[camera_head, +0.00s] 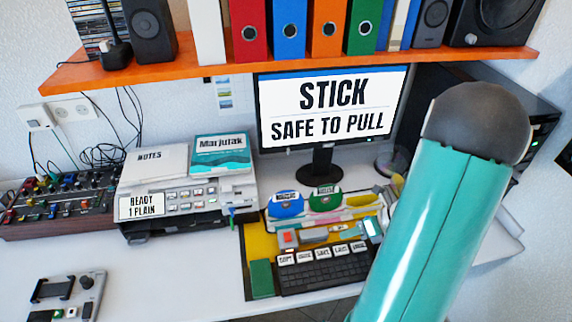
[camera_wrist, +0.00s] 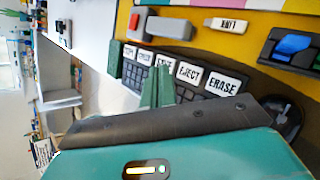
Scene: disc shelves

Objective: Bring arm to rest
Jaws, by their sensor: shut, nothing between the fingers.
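My gripper (camera_wrist: 157,80) shows in the wrist view as two teal fingers close together, shut with nothing between them. In that picture the fingers overlap a black keyboard (camera_wrist: 190,82) with white labelled keys such as EJECT and ERASE. I cannot tell the gap between fingertips and keyboard. In the head view my teal arm link with its dark rounded joint stands raised at the right and covers part of the desk. My gripper is not visible in the head view.
A monitor (camera_head: 330,108) reads "STICK SAFE TO PULL". A printer (camera_head: 185,195), a mixer (camera_head: 55,207) and a green block (camera_head: 262,278) are on the desk. An orange shelf (camera_head: 200,70) with binders spans above. The desk's front left middle (camera_head: 170,280) is clear.

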